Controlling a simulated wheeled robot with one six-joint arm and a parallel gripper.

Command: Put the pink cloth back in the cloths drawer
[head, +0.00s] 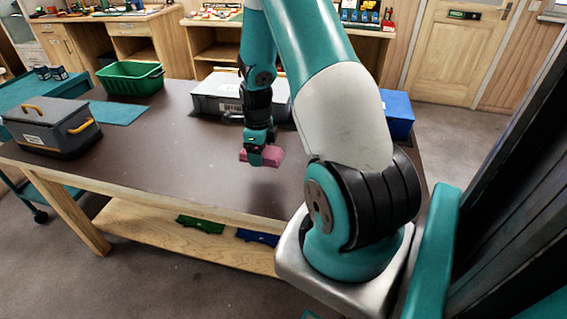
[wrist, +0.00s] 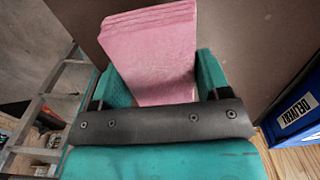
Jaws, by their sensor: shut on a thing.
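The pink cloth (head: 270,155) is a folded, layered block over the brown table in the head view. My gripper (head: 262,157) is shut on it, with its teal fingers on either side. In the wrist view the pink cloth (wrist: 150,55) stands out from between the fingers of my gripper (wrist: 160,85). The head view does not clearly show how far the cloth is above the tabletop. I cannot tell which drawer is the cloths drawer; closed drawer fronts (head: 128,29) show on a wooden unit at the back.
The table (head: 200,165) carries a grey toolbox (head: 50,128), a green bin (head: 130,78), a grey case (head: 215,95) and a blue box (head: 398,115). The table's front middle is clear.

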